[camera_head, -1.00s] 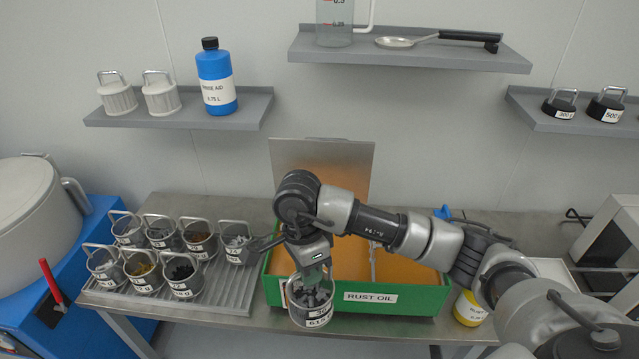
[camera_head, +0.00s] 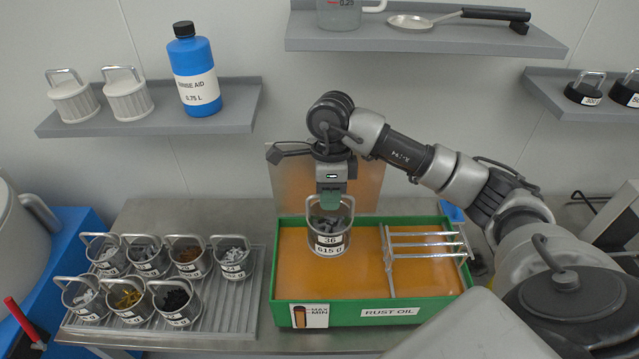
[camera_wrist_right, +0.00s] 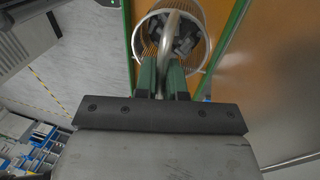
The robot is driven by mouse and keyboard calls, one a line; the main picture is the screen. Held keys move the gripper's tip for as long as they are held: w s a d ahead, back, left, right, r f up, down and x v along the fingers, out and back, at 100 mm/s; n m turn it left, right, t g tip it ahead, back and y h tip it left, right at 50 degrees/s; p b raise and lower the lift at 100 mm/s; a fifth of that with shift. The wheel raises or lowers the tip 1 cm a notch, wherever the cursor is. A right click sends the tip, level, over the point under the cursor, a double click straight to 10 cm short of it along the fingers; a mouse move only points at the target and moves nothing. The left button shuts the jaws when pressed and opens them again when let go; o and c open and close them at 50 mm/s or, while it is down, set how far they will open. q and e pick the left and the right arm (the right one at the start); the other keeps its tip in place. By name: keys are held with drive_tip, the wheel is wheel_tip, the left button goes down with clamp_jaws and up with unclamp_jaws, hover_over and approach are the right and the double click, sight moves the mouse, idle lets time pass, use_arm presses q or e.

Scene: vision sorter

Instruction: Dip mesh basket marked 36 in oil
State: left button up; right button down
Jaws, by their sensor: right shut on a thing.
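The mesh basket marked 36 (camera_head: 328,243), also labelled 615 g and filled with dark grey parts, hangs upright from my right gripper (camera_head: 331,203). The gripper is shut on the basket's handle, which also shows in the right wrist view, where the basket (camera_wrist_right: 190,18) is below the fingers (camera_wrist_right: 161,75). The basket appears over the left part of the orange oil in the green tank marked RUST OIL (camera_head: 345,311). I cannot tell for sure whether its bottom touches the oil. My left gripper is not in view.
A metal rack (camera_head: 425,243) spans the tank's right part. Several filled baskets stand on a ribbed tray (camera_head: 215,318) at left. A raised lid (camera_head: 365,180) stands behind the tank. Shelves above hold a blue rinse aid bottle (camera_head: 196,75) and filters (camera_head: 128,98).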

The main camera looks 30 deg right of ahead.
drive_tip(key=b+x, duration=0.2)
drive_tip(key=x, duration=0.1)
drive_tip(key=b+x, duration=0.1)
drive_tip(key=x, duration=0.1)
drive_tip(key=shift+w+d+f, duration=0.15)
drive_tip(key=shift+d, duration=0.1)
drive_tip(key=shift+w+b+x, duration=0.15)
drive_tip(key=shift+b+x, duration=0.35)
drive_tip(key=shift+x, duration=0.35)
drive_tip(key=shift+w+b+x, duration=0.15)
drive_tip(key=shift+b+x, duration=0.3)
drive_tip(key=shift+x, duration=0.4)
use_arm(q)
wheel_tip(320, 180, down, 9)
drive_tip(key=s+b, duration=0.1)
drive_tip(key=b, duration=0.3)
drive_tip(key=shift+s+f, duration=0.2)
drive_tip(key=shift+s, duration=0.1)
use_arm(e)
drive_tip(key=f, duration=0.5)
drive_tip(key=shift+d, duration=0.25)
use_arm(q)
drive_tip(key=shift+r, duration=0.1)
use_arm(e)
drive_tip(key=shift+r, duration=0.15)
idle(2.8)
